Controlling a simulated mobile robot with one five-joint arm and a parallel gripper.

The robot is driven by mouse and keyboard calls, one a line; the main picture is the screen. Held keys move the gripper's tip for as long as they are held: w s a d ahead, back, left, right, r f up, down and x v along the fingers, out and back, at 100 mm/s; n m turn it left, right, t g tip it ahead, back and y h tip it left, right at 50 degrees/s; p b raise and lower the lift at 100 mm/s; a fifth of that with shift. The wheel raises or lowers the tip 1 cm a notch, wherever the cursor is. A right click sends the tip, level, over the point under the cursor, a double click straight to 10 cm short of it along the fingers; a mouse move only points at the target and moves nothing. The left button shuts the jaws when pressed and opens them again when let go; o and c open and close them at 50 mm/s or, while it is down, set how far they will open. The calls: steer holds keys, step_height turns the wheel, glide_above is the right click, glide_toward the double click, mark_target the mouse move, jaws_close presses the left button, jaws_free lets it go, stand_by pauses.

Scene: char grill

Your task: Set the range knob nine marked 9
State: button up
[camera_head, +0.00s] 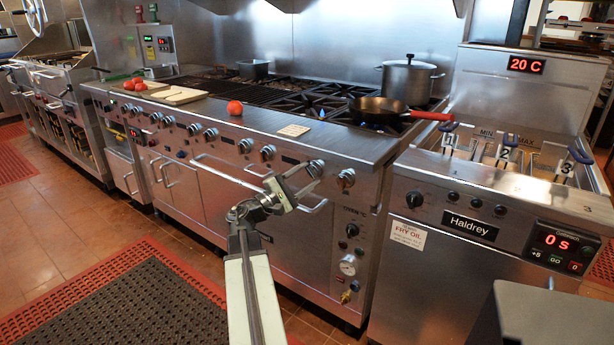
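A row of round metal knobs runs along the front panel of the steel range (220,148). Toward the right end are one knob (315,168) just above and right of my gripper and a last knob (346,178) farther right. Another knob (267,152) is up and left of my gripper. Any number marks are too small to read, so I cannot tell which knob is marked 9. My gripper (292,188) is in front of the panel, overlapping the oven handle area in the picture. Its fingers are small and seen at an angle; contact with a knob cannot be told.
A pan (378,108) with a red handle sits over a lit burner, and a lidded pot (408,80) stands behind it. A fryer (470,225) adjoins on the right. The oven handle bar (225,172) sticks out below the knobs. A tomato (235,108) lies on the range's front ledge.

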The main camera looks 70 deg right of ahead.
steer(key=shift+o, duration=1)
steer(key=b+v, duration=0.2)
steer(key=v, duration=0.5)
steer(key=shift+w+a, duration=0.2)
steer(key=shift+a, duration=0.15)
steer(key=shift+f, duration=0.1)
